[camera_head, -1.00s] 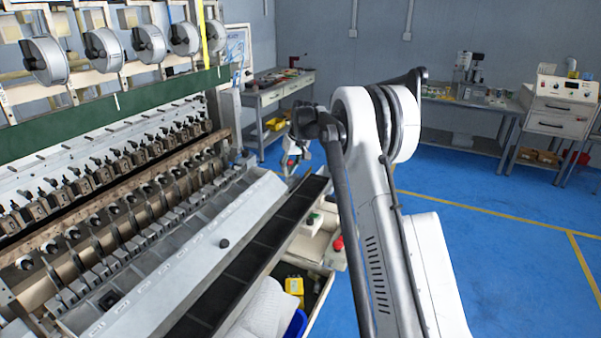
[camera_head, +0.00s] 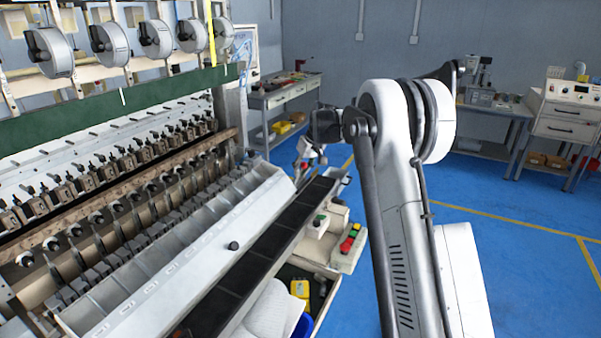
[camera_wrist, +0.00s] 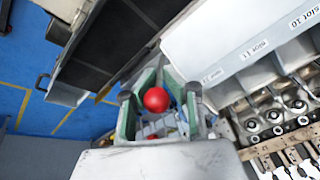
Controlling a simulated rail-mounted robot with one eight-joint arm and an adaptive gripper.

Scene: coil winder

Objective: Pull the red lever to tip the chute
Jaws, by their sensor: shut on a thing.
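The red lever's round knob (camera_wrist: 156,99) shows in the wrist view between the fingers of my gripper (camera_wrist: 160,104), which is shut on it. The lever's shaft is mostly hidden by the fingers. In the head view my gripper (camera_head: 309,158) is at the far end of the chute, small and partly behind my arm, and the knob is hard to make out there. The chute (camera_head: 190,258) is a long grey metal tray with divided slots along the winder's front. Its slot labels show in the wrist view (camera_wrist: 236,62). It appears to slope toward the dark trough (camera_head: 272,240).
A control box (camera_head: 348,248) with red, green and yellow buttons stands just right of the trough. A yellow item (camera_head: 300,289) and a blue bin (camera_head: 303,325) lie below. Benches (camera_head: 284,97) stand along the back wall. The blue floor at right is open.

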